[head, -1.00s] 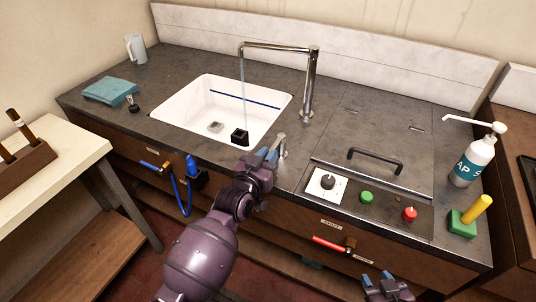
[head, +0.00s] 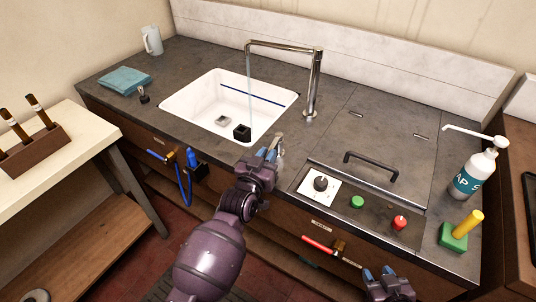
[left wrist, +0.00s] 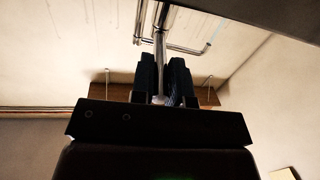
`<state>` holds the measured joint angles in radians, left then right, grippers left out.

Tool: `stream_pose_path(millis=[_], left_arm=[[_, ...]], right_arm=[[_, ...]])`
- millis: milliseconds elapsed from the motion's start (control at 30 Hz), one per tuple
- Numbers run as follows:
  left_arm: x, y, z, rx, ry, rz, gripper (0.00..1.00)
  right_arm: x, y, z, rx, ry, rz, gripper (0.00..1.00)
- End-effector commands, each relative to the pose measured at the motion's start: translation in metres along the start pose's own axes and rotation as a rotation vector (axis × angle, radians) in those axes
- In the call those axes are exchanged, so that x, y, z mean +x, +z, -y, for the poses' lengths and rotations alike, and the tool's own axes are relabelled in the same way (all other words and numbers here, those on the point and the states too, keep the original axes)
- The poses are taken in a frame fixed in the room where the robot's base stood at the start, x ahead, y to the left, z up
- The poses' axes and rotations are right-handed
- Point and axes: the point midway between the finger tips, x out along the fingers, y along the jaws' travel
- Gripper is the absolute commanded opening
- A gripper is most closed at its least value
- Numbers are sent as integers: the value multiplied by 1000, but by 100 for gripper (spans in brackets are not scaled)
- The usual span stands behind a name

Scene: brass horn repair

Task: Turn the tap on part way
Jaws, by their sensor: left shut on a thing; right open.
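The chrome tap (head: 315,85) stands behind the right side of the white sink (head: 181,100), with its spout reaching left over the basin. A thin stream of water (head: 248,68) falls from the spout. The small metal tap lever (head: 281,143) stands on the counter at the sink's front right corner. My left gripper (head: 270,150) is shut on the lever and partly hides it. In the left wrist view, the blue-padded fingers (left wrist: 163,80) close around a metal stem. My right gripper (head: 384,275) is open and empty, low in front of the counter.
A panel with a dial (head: 320,184), green button (head: 357,202) and red button (head: 400,222) lies right of the lever. A soap bottle (head: 474,172) and a green block with a yellow handle (head: 455,236) stand further right. A blue cloth (head: 124,80) lies left of the sink.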

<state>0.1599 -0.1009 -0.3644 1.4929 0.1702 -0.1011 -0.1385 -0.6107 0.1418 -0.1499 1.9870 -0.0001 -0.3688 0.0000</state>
Motion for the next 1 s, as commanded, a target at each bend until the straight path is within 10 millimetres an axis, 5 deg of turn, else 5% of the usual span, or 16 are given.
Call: stream_pose_path(millis=[400,433,600,1000], left_arm=[[1,-5,-1,0,-2,-10,0],[1,-5,-1,0,-2,-10,19],[1,-3,-1,0,-2,-6,41],[-9,0,0,1,-3,-1,41]], right_arm=[[4,-10,1,-2,-3,-19,43],[4,-11,1,-2,-3,-20,43],[4,-13,1,-3,-3,-25,43],[1,-7,0,-1,-1,-12,43]])
